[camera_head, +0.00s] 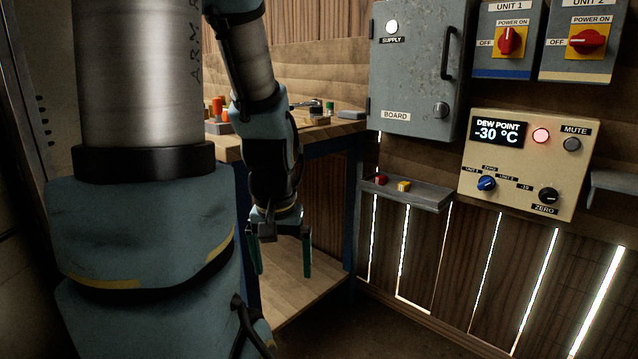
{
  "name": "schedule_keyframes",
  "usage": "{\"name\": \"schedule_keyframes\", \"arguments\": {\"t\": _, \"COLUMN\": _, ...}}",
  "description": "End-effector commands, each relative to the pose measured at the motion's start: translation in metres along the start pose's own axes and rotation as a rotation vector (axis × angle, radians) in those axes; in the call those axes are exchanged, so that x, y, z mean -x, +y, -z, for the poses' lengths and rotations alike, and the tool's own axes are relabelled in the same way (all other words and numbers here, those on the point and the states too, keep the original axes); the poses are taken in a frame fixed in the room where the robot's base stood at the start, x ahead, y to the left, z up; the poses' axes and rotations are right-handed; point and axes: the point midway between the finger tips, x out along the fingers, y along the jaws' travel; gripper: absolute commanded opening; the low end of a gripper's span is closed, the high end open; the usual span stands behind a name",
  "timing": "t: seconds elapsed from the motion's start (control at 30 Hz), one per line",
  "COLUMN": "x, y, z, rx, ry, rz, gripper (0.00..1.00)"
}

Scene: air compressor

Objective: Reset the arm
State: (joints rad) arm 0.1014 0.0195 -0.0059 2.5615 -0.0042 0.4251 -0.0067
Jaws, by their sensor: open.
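My gripper (281,258) hangs pointing down at the end of my arm, in front of the workbench's lower shelf. Its two dark green fingers are apart and nothing shows between them. My arm's large blue and metal links fill the left of the view and hide part of the room behind.
A workbench (335,131) with tools stands behind my gripper. On the plank wall are a grey board cabinet (415,80), two rotary switches (510,40) (587,41), a dew point panel (520,195) reading -30 °C with a lit red lamp, and a small shelf (425,199) with red and yellow pieces.

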Motion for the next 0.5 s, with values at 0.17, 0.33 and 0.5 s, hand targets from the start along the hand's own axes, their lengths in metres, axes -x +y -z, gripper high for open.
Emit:
{"name": "schedule_keyframes", "arguments": {"t": 0.17, "x": 0.053, "y": 0.001, "z": 0.008, "rx": -0.001, "ry": 0.002, "rz": 0.000, "gripper": 1.00}}
{"name": "schedule_keyframes", "arguments": {"t": 0.33, "x": 0.104, "y": 0.001, "z": 0.015, "rx": -0.002, "ry": 0.003, "rz": -0.001, "gripper": 1.00}}
{"name": "schedule_keyframes", "arguments": {"t": 0.5, "x": 0.154, "y": 0.001, "z": 0.022, "rx": -0.003, "ry": 0.003, "rz": -0.001, "gripper": 1.00}}
